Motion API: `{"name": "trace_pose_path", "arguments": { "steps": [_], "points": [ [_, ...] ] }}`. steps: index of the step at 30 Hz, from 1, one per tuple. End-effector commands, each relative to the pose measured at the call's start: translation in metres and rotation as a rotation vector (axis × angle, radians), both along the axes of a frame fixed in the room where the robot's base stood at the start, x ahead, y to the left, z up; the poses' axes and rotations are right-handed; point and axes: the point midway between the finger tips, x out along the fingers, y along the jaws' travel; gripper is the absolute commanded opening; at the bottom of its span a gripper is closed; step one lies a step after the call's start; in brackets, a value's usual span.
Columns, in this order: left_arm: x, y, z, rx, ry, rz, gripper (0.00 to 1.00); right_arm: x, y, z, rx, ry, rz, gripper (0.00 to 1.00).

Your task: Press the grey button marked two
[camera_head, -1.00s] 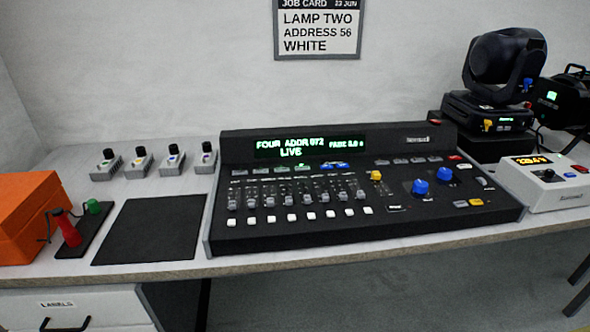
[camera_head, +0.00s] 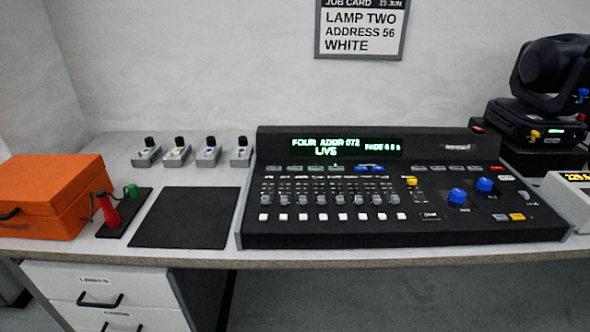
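The black lighting console (camera_head: 400,230) stands on the bench in the middle of the head view. Its green display (camera_head: 346,146) reads FOUR, ADDR 072, LIVE and a fade time. Under the display is a row of small grey buttons (camera_head: 294,168), with a small green light above the fourth from the left. Their markings are too small to read, so I cannot tell for sure which is marked two. More grey buttons (camera_head: 437,169) sit further right. The job card (camera_head: 361,28) on the wall reads LAMP TWO, ADDRESS 56, WHITE. Neither gripper shows.
Several small boxes with knobs (camera_head: 179,155) stand left of the console. A black mat (camera_head: 185,218), a red-handled tool (camera_head: 108,210) and an orange case (camera_head: 50,195) lie further left. A moving-head lamp (camera_head: 545,90) and a white box (camera_head: 573,195) are at the right.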

Motion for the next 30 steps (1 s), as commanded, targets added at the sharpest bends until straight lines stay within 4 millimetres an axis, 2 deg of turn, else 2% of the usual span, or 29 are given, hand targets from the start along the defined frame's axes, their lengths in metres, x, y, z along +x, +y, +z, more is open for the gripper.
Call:
{"name": "trace_pose_path", "arguments": {
  "steps": [1, 2, 3, 30],
  "points": [
    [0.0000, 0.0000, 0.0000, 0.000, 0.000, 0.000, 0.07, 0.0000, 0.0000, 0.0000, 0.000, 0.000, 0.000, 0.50],
    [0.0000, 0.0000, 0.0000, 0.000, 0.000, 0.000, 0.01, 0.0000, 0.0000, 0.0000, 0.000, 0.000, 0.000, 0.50],
    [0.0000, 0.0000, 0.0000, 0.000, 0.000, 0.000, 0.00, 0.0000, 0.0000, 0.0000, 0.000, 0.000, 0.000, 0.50],
    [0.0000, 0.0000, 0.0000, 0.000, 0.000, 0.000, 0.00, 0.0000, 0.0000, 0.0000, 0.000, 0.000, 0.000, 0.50]
  ]
}}
